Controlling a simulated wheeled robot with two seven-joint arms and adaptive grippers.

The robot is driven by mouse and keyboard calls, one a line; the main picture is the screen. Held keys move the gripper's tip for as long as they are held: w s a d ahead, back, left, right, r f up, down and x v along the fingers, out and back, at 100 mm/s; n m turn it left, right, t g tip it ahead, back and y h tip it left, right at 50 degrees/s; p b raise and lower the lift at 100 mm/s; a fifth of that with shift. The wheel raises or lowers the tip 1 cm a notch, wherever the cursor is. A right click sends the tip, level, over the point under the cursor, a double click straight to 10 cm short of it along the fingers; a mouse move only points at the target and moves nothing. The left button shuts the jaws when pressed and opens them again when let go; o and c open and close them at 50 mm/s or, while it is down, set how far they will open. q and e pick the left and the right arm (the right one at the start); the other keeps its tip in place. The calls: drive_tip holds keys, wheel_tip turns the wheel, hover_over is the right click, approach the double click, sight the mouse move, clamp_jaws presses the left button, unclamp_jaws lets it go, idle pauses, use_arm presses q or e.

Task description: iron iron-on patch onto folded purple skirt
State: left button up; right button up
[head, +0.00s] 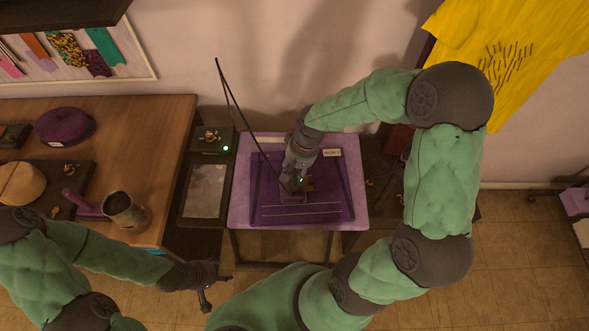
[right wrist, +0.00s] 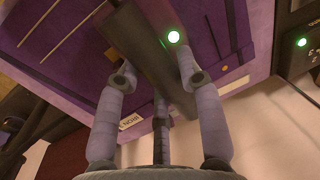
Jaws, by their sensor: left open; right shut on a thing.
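The folded purple skirt (head: 330,198) lies on a lavender-topped board (head: 240,222); it also shows in the right wrist view (right wrist: 210,60). My right gripper (head: 293,180) is over the middle of the skirt. It is shut on the dark handle of the iron (right wrist: 140,45), which has a lit green light. In the head view the iron's lower body (head: 294,198) is low over the skirt; I cannot tell whether it touches. I cannot make out the patch; the iron and gripper hide that area. My left gripper (head: 208,285) is open and empty, left of the board and below its front edge.
A dark stand (head: 207,190) with a green light and a grey plate is left of the board. The wooden table (head: 155,120) holds a purple hat (head: 65,125) and a metal mug (head: 124,210). A thin dark cord rises above the board. A yellow shirt (head: 510,60) hangs at right.

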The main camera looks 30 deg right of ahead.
drive_tip(key=shift+w+f, duration=0.1)
drive_tip(key=shift+f, duration=0.15)
idle(0.4)
drive_tip(key=shift+r, duration=0.1)
idle(0.9)
drive_tip(key=shift+r+p, duration=0.6)
drive_tip(key=shift+r, duration=0.35)
